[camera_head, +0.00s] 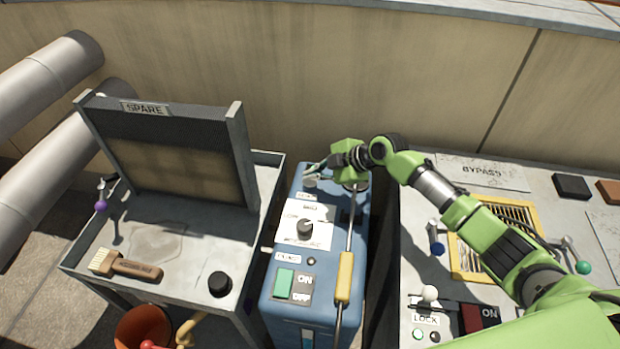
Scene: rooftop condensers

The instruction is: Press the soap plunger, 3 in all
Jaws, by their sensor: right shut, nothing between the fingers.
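My right arm reaches in from the lower right, and my right gripper (314,167) is at the far end of the blue unit. It is shut and empty. A small pale grey round cap (310,182), possibly the soap plunger, stands on the blue unit (270,309) just below the fingertips. I cannot tell whether the fingertips touch it or how far down it is. No label readable here names soap. My left gripper is not in view.
The blue unit also bears a dark knob (305,227), a green ON/OFF switch (284,282) and a yellow-handled rod (345,277). On the left table are a SPARE panel (180,155), a brush (125,264) and a black knob (220,284). A LOCK panel (425,319) is right.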

